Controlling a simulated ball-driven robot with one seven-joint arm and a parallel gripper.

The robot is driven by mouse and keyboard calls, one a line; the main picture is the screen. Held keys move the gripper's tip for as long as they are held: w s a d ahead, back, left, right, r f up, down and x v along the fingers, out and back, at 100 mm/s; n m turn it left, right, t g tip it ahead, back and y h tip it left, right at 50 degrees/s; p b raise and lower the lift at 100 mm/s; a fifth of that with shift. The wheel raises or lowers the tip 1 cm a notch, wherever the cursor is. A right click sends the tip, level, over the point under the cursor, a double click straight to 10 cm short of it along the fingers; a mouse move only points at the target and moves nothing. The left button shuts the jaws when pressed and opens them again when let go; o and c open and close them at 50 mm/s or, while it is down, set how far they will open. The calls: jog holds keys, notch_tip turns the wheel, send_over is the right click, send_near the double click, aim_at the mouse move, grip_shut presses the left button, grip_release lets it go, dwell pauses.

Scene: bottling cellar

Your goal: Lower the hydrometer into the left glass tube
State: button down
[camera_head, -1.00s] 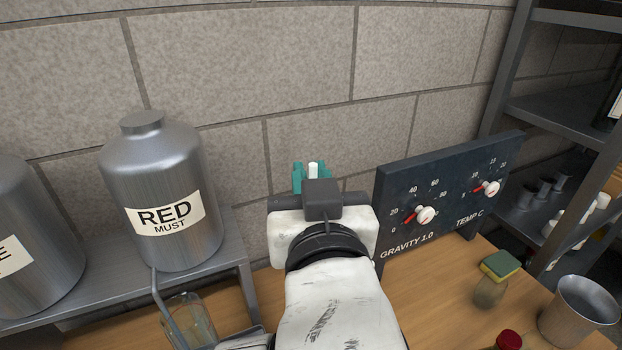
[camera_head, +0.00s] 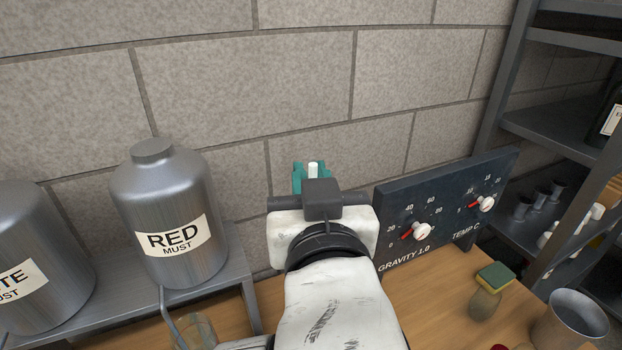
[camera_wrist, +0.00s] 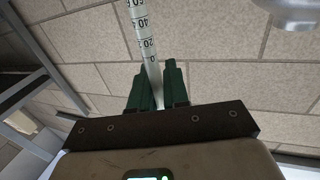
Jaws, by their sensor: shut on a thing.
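The hydrometer (camera_wrist: 141,32) is a pale slender stem with black scale numbers. My gripper (camera_wrist: 155,70) has green fingers shut on it in the wrist view, and the stem extends upward in that picture beyond the fingertips. In the head view, the teal fingers of my gripper (camera_head: 311,177) show just past my wrist, with the white end of the hydrometer (camera_head: 313,168) between them. My arm hides the rest of it. The left glass tube cannot be made out in either view.
A RED MUST tank (camera_head: 168,215) stands on a metal stand at left, with a glass vessel (camera_head: 197,332) below its spout. A dial board (camera_head: 440,210) stands at right.

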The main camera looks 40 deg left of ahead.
notch_tip(320, 180, up, 15)
jog(key=p, duration=0.7)
dwell(1.5)
jog(key=shift+f, duration=0.1)
dwell(0.8)
